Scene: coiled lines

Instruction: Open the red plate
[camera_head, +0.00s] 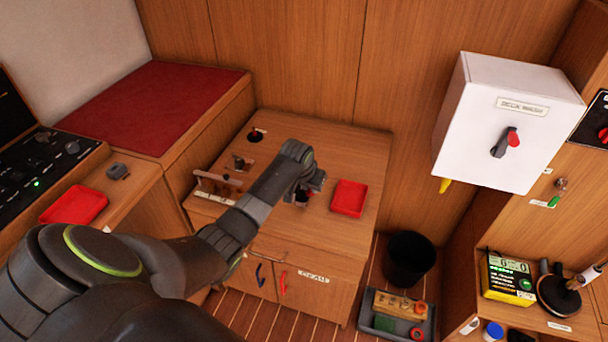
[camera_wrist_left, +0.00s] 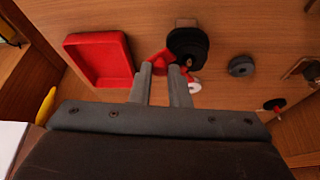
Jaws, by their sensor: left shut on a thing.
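In the left wrist view a small red plate (camera_wrist_left: 158,62) sits beside a round black fitting (camera_wrist_left: 188,46) on the wooden counter top. Part of it is hidden behind my fingers. My left gripper (camera_wrist_left: 161,72) is shut on this red plate, its two fingers close together next to the black fitting. In the head view my left gripper (camera_head: 308,188) is over the middle of the counter, left of a red tray, and covers the plate. My right gripper is in neither view.
The red tray (camera_head: 349,198) lies on the counter; it also shows in the wrist view (camera_wrist_left: 100,58). A black knob with a red part (camera_head: 255,135) stands at the back left. A wooden rack (camera_head: 216,185) is at the left front. A white switch box (camera_head: 508,120) hangs at the right.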

